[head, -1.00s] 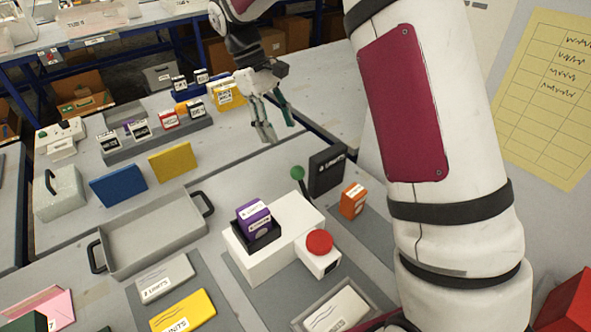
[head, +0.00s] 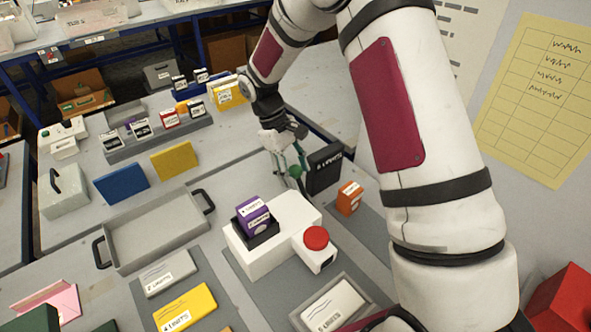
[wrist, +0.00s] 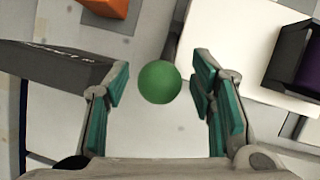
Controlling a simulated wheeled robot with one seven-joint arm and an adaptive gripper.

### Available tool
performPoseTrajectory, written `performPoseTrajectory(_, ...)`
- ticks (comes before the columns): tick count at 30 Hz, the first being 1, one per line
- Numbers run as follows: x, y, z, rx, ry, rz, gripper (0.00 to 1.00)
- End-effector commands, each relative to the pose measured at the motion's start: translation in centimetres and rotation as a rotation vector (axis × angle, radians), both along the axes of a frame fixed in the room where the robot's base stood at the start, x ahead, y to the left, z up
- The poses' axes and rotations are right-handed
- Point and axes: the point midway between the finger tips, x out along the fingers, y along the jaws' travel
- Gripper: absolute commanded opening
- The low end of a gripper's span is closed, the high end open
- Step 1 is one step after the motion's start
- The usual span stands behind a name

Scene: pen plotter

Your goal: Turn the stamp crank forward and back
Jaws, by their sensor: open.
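The stamp crank has a round green knob (wrist: 160,82) on a dark arm. It stands at the back of the white stamp machine (head: 262,258). In the head view the green knob (head: 295,171) is partly covered by my gripper (head: 288,172). In the wrist view my gripper (wrist: 160,100) is open, with its green finger pads on either side of the knob. A gap shows between the knob and each pad. The machine carries a red button (head: 316,238) and a purple box (head: 253,217) in a black holder.
A black labelled block (head: 323,170) stands close beside my gripper, and an orange box (head: 349,198) is to its right. A grey tray (head: 155,262) with black handles lies to the left. Yellow (head: 175,160) and blue panels stand behind it.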

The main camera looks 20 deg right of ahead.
Motion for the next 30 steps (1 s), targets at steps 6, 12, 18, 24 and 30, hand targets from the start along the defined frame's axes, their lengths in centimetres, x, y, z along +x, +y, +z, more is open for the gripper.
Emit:
performPoseTrajectory(6, 0.0, 0.0, 0.0, 0.0, 0.0, 0.0, 0.48)
performPoseTrajectory(12, 0.0, 0.0, 0.0, 0.0, 0.0, 0.0, 0.03)
performPoseTrajectory(18, 0.0, 0.0, 0.0, 0.0, -0.001, -0.001, 0.0)
performPoseTrajectory(24, -0.5, -0.1, 0.4, 0.011, -0.034, 0.0, 0.0)
performPoseTrajectory(30, -1.7, -0.5, 1.2, 0.042, -0.132, 0.0, 0.0)
